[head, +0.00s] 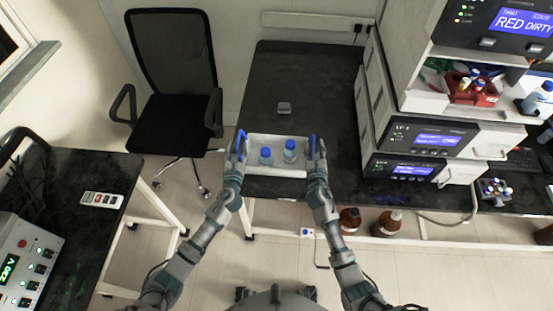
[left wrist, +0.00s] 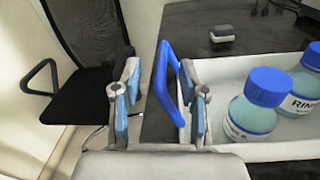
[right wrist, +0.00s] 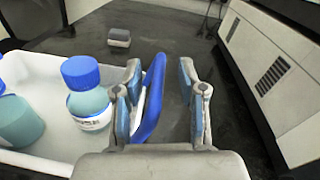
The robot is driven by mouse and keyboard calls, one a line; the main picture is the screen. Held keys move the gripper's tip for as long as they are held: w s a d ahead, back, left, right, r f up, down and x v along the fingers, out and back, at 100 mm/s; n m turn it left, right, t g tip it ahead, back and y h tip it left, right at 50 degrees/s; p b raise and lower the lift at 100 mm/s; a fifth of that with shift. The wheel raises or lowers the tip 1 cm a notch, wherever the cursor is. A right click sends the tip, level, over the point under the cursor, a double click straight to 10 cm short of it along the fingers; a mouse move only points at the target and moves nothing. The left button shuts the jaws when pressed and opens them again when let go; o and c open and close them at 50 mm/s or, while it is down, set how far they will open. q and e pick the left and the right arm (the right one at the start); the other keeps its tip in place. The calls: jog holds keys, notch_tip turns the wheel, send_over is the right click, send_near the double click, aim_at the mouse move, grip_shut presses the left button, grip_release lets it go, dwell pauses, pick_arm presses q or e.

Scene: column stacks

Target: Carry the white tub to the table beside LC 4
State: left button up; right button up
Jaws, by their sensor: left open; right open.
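The white tub (head: 277,141) rests on the near end of the dark table (head: 302,85), beside the stacked column instruments, and holds two blue-capped bottles (head: 265,156) (head: 290,150). It has a blue handle at each end. My left gripper (head: 238,158) is open, with the left blue handle (left wrist: 168,85) beside or between its fingers. My right gripper (head: 317,155) is open at the right blue handle (right wrist: 150,98), which passes between its fingers in the right wrist view. Neither gripper is closed on a handle. I cannot read an LC 4 label.
A small grey object (head: 284,108) lies behind the tub. The instrument stack (head: 420,140) stands close on the right. A black chair (head: 172,85) is at the left. Brown bottles (head: 349,220) stand below the table. A side bench (head: 75,220) is at the lower left.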

jog(key=shift+s+a, duration=0.1)
jog(key=shift+s, duration=0.3)
pick_arm(q)
jog(key=s, duration=1.1)
jog(key=shift+s+a, duration=0.25)
jog(key=shift+s, duration=0.05)
pick_arm(e)
jog(key=s, duration=1.1)
jog(key=shift+a+r, duration=0.15)
pick_arm(q)
jog(key=shift+r, duration=0.1)
pick_arm(e)
jog(key=shift+s, duration=0.1)
